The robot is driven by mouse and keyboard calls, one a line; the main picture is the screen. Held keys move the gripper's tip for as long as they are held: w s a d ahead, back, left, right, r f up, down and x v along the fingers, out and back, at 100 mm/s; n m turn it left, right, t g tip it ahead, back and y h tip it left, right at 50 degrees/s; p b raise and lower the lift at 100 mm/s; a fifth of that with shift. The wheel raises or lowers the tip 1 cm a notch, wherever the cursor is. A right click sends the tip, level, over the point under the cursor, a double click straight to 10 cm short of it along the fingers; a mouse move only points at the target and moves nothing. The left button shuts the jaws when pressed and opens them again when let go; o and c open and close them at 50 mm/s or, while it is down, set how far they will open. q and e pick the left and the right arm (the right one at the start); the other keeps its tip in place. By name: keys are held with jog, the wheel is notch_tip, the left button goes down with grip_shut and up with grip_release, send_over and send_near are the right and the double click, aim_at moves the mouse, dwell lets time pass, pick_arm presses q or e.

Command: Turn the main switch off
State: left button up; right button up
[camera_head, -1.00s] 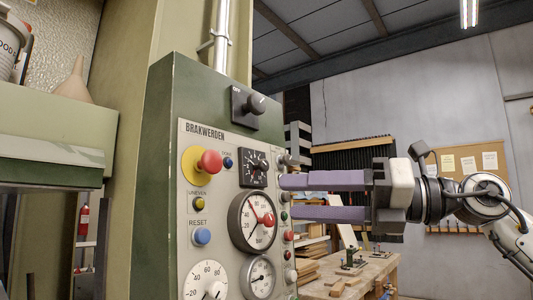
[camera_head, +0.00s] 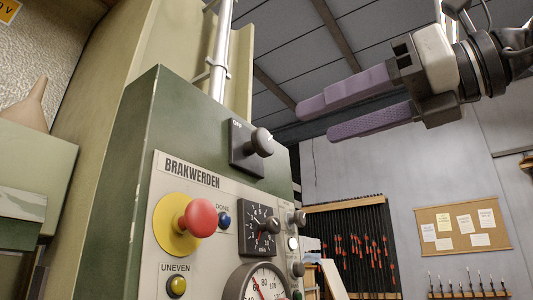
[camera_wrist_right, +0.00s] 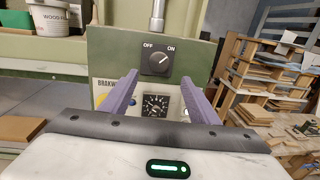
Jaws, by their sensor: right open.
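The main switch (camera_head: 259,142) is a dark rotary knob on a black square plate at the top of the green control cabinet (camera_head: 150,125). In the right wrist view the switch (camera_wrist_right: 158,62) has OFF at its upper left and ON at its upper right, and its white pointer line aims toward ON. My right gripper (camera_head: 310,122) is open and empty, with purple fingers, to the right of the switch and apart from it. In the right wrist view the gripper's fingers (camera_wrist_right: 155,95) stand to either side below the switch. My left gripper is not in view.
Below the switch are a red mushroom button (camera_head: 201,217) on a yellow disc, a dial (camera_head: 259,228), a yellow button (camera_head: 176,286) and a pressure gauge (camera_head: 258,284). A vertical pipe (camera_head: 220,60) rises behind the cabinet. Shelves of wood (camera_wrist_right: 270,80) stand at the right.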

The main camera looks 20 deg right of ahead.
aim_at(267, 142)
jog(key=p+x, duration=0.1)
jog(key=x, duration=0.7)
jog(key=shift+a+p, duration=0.15)
jog(key=shift+p, duration=0.15)
jog(key=shift+w+a, duration=0.3)
jog(key=shift+w, duration=0.3)
jog(key=c, duration=0.8)
jog(key=shift+c, duration=1.2)
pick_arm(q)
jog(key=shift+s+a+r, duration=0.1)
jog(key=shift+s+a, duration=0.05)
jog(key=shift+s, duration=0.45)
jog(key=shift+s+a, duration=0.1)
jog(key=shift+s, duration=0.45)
